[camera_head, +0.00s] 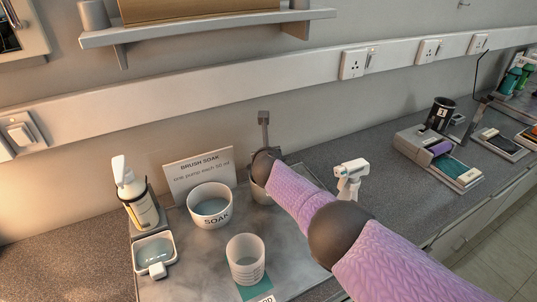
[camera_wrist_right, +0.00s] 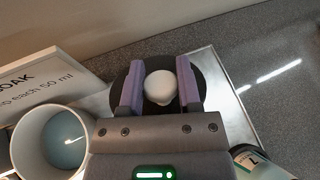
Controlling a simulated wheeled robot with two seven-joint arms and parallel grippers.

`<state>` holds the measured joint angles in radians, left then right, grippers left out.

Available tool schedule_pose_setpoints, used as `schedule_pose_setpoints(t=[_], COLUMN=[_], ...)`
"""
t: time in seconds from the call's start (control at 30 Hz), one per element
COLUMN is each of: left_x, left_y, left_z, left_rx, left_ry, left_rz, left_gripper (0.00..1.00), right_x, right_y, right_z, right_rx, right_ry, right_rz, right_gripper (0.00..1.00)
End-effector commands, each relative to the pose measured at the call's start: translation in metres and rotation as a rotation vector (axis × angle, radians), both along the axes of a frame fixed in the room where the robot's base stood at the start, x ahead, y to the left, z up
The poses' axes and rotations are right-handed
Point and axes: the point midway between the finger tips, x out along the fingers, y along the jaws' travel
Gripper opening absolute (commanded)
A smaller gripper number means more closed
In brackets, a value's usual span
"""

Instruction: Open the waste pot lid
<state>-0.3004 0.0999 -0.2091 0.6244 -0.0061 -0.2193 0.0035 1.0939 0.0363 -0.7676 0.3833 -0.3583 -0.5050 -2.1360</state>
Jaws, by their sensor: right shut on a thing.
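The waste pot (camera_head: 257,192) appears as a grey vessel at the back of the tray, mostly hidden behind my right arm. In the right wrist view its dark round lid (camera_wrist_right: 147,108) has a white knob (camera_wrist_right: 160,80) on top. My right gripper (camera_wrist_right: 160,74) is shut on this knob, one purple finger on each side. The lid looks flat from above; its rim against the pot is hidden, so I cannot tell whether it is seated. In the head view the right gripper's fingers are hidden. My left gripper is in neither view.
The SOAK bowl (camera_head: 210,206) stands left of the pot, before a sign (camera_head: 200,174). A pump bottle (camera_head: 134,194), small dish (camera_head: 154,254) and clear beaker (camera_head: 246,258) are near. A white device (camera_head: 350,178) stands right of my arm.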

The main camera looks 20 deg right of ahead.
Motion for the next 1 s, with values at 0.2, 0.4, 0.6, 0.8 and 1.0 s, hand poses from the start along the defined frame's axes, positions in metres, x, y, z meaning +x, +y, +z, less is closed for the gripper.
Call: schedule_pose_setpoints(t=[0.2,0.4,0.6,0.8,1.0], left_x=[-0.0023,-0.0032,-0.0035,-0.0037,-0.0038], left_y=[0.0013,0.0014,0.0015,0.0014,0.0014], left_z=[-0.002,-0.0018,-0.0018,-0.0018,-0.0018], left_rx=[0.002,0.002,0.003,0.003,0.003], left_ry=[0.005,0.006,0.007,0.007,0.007], left_rz=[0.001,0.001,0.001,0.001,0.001], left_gripper=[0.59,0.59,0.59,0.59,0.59], right_x=[0.0044,0.005,0.005,0.0045,0.004], right_y=[0.0017,0.0018,0.0019,0.0014,0.0011], right_z=[0.0058,0.0069,0.0071,0.0058,0.0048], right_rx=[0.002,0.002,0.002,0.002,0.001], right_ry=[-0.011,-0.012,-0.013,-0.01,-0.008], right_rz=[0.005,0.005,0.006,0.004,0.003], right_gripper=[0.0,0.0,0.45,0.79,0.79])
